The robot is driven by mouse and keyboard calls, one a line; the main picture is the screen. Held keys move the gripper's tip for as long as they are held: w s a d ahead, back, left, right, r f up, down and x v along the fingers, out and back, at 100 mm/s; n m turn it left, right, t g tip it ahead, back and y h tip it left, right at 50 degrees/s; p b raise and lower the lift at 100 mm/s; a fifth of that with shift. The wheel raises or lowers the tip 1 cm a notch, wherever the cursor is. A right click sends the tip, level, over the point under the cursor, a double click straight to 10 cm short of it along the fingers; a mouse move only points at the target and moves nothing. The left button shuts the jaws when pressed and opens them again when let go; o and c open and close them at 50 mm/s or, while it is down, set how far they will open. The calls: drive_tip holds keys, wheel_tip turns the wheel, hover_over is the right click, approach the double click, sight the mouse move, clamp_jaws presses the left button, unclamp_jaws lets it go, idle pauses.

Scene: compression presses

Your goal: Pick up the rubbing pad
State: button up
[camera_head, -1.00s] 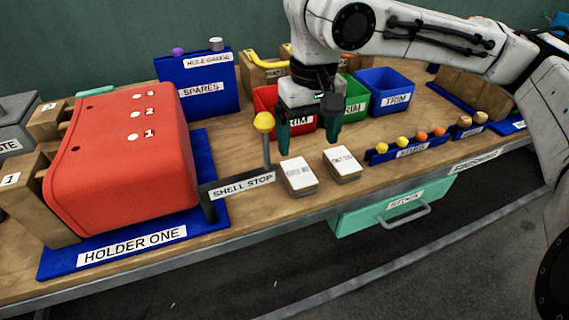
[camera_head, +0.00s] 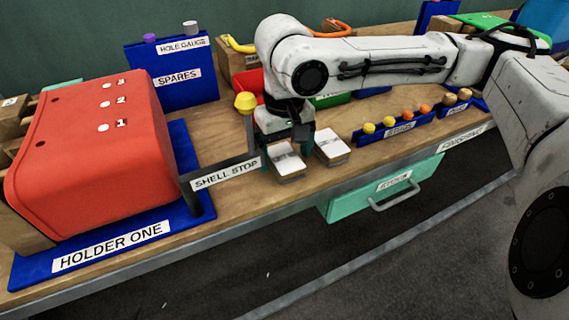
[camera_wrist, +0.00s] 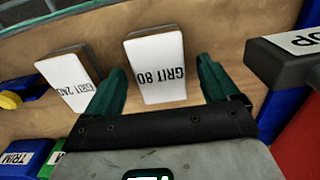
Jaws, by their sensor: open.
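Two flat white rubbing pads on brown backings lie side by side near the bench's front edge. The left pad in the head view (camera_head: 288,164) is labelled GRIT 80 in the wrist view (camera_wrist: 156,62). The other pad (camera_head: 332,148) reads GRIT 240 in the wrist view (camera_wrist: 66,78). My gripper (camera_head: 289,155) is open and points down over the GRIT 80 pad. In the wrist view its green fingers (camera_wrist: 161,76) stand on either side of this pad's near end, with gaps visible. Whether the fingertips reach the bench is unclear.
A SHELL STOP bracket (camera_head: 227,173) and a yellow-knobbed post (camera_head: 247,105) stand close left of my gripper. A red shell (camera_head: 90,160) sits on a blue holder. A blue rack of coloured knobs (camera_head: 395,131) is to the right. Bins stand behind.

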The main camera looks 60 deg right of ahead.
drive_tip(key=shift+f, duration=0.55)
drive_tip(key=c, duration=1.1)
drive_tip(key=shift+o, duration=0.2)
drive_tip(key=shift+r, duration=0.2)
